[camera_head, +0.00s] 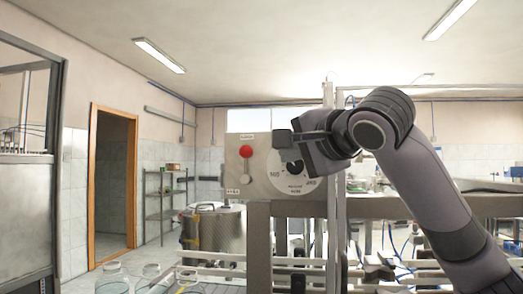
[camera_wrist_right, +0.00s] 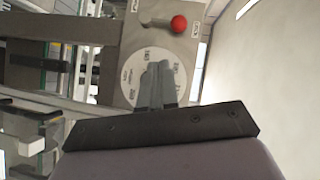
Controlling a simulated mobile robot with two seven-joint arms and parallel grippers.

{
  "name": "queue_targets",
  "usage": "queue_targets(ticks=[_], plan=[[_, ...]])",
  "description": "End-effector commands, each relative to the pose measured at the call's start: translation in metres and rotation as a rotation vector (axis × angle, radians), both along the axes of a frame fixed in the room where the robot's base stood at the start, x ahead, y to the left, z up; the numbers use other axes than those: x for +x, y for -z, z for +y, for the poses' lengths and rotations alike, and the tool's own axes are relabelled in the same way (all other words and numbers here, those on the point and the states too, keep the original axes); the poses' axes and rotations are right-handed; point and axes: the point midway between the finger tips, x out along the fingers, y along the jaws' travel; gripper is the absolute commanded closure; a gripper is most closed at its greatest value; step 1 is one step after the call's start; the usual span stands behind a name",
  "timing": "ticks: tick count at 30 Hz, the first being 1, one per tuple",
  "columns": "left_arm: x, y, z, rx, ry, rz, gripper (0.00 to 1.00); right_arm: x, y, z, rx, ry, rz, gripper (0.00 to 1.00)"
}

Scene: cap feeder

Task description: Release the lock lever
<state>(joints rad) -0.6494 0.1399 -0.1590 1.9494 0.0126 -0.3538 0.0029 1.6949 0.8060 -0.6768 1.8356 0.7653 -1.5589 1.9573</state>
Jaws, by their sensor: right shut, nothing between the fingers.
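The lock lever, with a round red knob (camera_head: 246,151), is on the left part of a grey panel (camera_head: 262,190). Its knob is at the upper end of its short track, by a small label. The red knob (camera_wrist_right: 179,23) also shows near the top of the right wrist view. My right gripper (camera_head: 290,138) is shut and empty, in front of the white dial to the right of the lever, apart from the knob. In the right wrist view its closed fingers (camera_wrist_right: 158,82) cover part of the dial. My left gripper is not in view.
The white round dial (camera_head: 291,181) with printed markings is partly hidden by my right gripper. A metal frame post (camera_head: 331,230) stands right of the panel. A steel drum (camera_head: 213,232) is behind at left, and glass jars are at lower left.

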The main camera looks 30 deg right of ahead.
Motion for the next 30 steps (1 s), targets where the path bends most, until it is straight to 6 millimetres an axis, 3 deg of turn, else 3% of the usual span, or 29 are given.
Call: queue_targets(ticks=[3,6,19,23,30], plan=[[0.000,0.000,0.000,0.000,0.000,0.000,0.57,-0.014,-0.024,-0.011,0.067,0.027,-0.036,1.00],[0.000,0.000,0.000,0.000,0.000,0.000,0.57,-0.019,-0.033,-0.014,0.098,0.035,-0.050,1.00],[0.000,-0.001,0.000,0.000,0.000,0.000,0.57,-0.019,-0.036,-0.016,0.107,0.038,-0.053,1.00],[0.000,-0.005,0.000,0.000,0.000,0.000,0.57,-0.008,-0.036,-0.017,0.108,0.040,-0.051,1.00],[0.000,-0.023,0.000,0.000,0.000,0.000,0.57,0.039,-0.032,-0.020,0.108,0.041,-0.048,1.00]])
